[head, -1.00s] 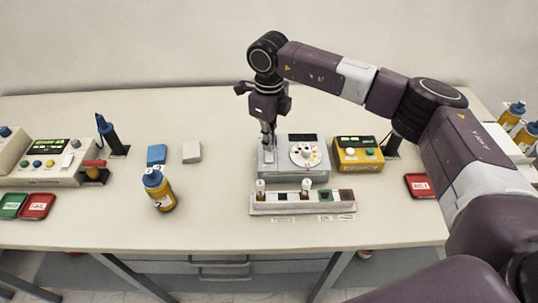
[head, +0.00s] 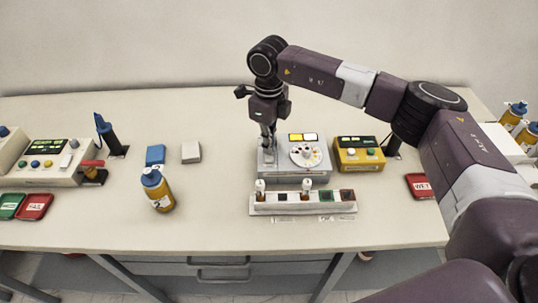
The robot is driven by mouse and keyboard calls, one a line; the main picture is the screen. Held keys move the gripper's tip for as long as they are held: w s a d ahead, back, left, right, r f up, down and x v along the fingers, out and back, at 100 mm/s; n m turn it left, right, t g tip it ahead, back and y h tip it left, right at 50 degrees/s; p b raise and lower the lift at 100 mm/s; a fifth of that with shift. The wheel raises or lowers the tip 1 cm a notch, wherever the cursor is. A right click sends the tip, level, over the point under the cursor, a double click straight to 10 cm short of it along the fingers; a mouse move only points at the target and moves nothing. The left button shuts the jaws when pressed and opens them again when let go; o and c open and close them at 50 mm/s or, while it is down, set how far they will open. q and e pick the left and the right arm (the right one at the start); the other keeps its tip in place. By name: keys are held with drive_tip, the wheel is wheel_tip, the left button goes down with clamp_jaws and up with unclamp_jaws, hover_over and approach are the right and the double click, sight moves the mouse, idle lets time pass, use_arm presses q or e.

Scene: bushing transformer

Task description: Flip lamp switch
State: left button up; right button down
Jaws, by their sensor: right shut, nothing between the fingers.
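A grey instrument box (head: 314,175) with a round white dial (head: 305,154) stands right of the bench's middle. Its small display (head: 303,137) shows a lit yellow field and a white field. My right gripper (head: 268,147) points down over the left part of the box's top. It is shut and empty, with its fingertips at or just above the surface. The lamp switch cannot be made out; the fingers may be covering it. My left gripper is out of view.
A white rack (head: 328,202) with small vials stands in front of the box. A yellow device (head: 358,157) stands close on its right. A yellow bottle (head: 158,192) with a blue cap, a blue block (head: 156,155) and a pale block (head: 191,152) stand left. The bench behind is clear.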

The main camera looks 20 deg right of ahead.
drive_tip(key=shift+r+p, duration=1.65)
drive_tip(key=shift+r, duration=1.85)
drive_tip(key=shift+f, duration=0.1)
